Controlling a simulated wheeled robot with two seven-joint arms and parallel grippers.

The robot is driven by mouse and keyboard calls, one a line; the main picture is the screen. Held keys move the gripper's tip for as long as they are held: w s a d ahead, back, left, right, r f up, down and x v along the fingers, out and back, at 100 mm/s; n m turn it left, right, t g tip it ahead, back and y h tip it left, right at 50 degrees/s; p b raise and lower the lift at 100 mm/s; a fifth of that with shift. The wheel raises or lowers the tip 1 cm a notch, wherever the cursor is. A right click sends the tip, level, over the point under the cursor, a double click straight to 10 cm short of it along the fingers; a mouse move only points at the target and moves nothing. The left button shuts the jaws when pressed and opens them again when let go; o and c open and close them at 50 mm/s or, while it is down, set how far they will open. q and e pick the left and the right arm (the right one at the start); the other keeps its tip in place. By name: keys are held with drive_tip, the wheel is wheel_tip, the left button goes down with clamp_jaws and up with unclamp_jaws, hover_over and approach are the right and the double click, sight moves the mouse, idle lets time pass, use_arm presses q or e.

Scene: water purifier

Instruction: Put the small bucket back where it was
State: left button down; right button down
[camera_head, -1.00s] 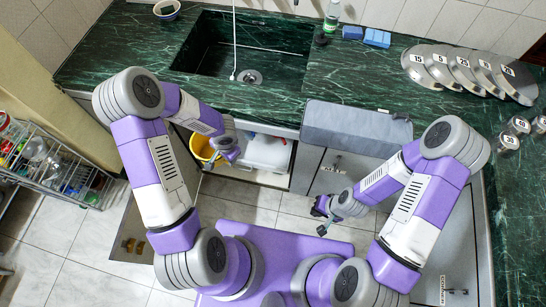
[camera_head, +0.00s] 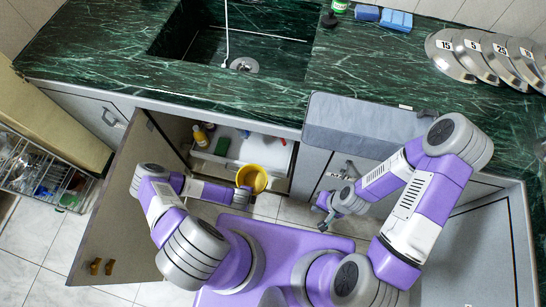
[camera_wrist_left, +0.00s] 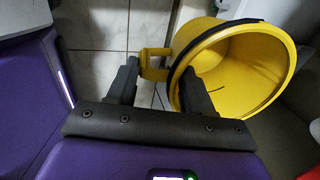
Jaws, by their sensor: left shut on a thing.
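The small yellow bucket (camera_head: 253,177) is in front of the open cabinet under the sink, near the right side of its opening. My left gripper (camera_head: 238,186) is beside the bucket's left side.
The open cabinet door (camera_head: 118,215) stands close to my left arm. Inside the cabinet are a white container (camera_head: 272,152), a yellow bottle (camera_head: 200,137) and a green item (camera_head: 222,146). A wire rack (camera_head: 45,175) stands at the left.

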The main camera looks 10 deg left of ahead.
use_arm(q)
drive_tip(key=shift+w+d+f, duration=0.4)
drive_tip(key=shift+d+f, duration=0.3)
drive_tip(key=shift+d, duration=0.1)
